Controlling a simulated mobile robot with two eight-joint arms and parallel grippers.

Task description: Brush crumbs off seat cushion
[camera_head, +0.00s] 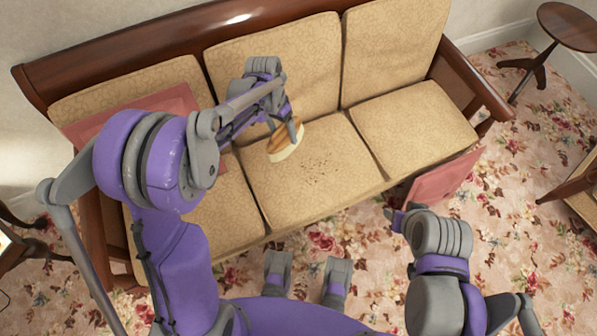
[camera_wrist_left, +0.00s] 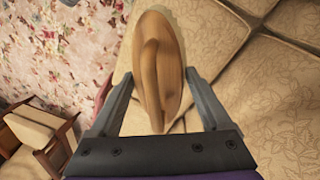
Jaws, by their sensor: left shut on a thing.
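A sofa with tan patterned cushions stands ahead. The middle seat cushion (camera_head: 345,190) has a patch of dark crumbs (camera_head: 318,168) near its centre. My left gripper (camera_head: 284,130) is shut on a brush (camera_head: 287,148) with a wooden back and pale bristles. The brush is at the back left of the crumbs, over the middle cushion; I cannot tell whether its bristles touch the fabric. In the left wrist view the brush's wooden back (camera_wrist_left: 157,60) lies between the two fingers. My right gripper (camera_head: 396,214) is in front of the sofa, away from the cushion; its jaw opening is unclear.
A small round table (camera_head: 568,25) stands at the far right. The right seat cushion (camera_head: 415,130) is clear.

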